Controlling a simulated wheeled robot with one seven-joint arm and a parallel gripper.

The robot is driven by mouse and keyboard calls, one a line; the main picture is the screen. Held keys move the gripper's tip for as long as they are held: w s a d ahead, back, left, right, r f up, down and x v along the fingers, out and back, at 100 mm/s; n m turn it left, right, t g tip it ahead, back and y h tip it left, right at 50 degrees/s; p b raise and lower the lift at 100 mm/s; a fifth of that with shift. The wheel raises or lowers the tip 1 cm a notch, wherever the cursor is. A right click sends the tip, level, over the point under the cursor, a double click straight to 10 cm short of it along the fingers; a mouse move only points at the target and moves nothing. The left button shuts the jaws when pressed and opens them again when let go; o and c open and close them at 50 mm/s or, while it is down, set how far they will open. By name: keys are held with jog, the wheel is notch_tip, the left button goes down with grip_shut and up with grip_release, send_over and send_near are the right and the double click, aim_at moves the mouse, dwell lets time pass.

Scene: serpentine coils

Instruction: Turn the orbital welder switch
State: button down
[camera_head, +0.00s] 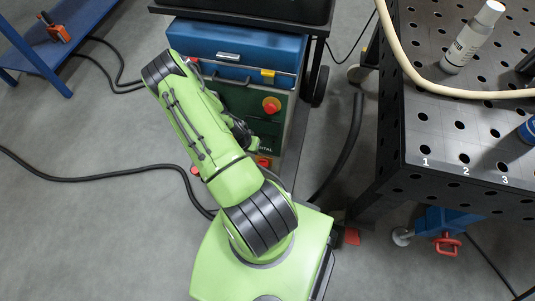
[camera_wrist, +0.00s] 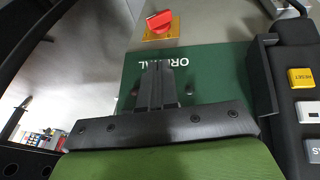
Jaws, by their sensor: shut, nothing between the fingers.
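The orbital welder switch is a red rotary knob on a yellow plate (camera_wrist: 160,24), at the top of the wrist view. It also shows low on the green welder front in the head view (camera_head: 263,161), partly covered by my arm. My gripper (camera_wrist: 158,66) is shut and empty. Its fingertips point up the picture towards the switch, over the white upside-down lettering on the green panel, with a gap in the picture between them and the knob. I cannot judge the depth gap. In the head view the fingers are hidden behind my green arm.
A red round knob (camera_head: 271,104) sits higher on the welder cabinet. A dark box with a yellow RESET button (camera_wrist: 301,78) stands close to the right in the wrist view. The perforated table (camera_head: 440,120) is at the right, a blue bench (camera_head: 60,50) at the left, with cables on the floor.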

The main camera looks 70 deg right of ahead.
jog(key=b, duration=0.4)
send_near(267, 162)
jog(key=x, duration=0.5)
jog(key=shift+w+d+f, duration=0.1)
jog(key=shift+w, duration=0.2)
jog(key=shift+s+f, duration=0.25)
jog(key=shift+f, duration=0.2)
jog(key=shift+d, duration=0.1)
jog(key=shift+s, duration=0.1)
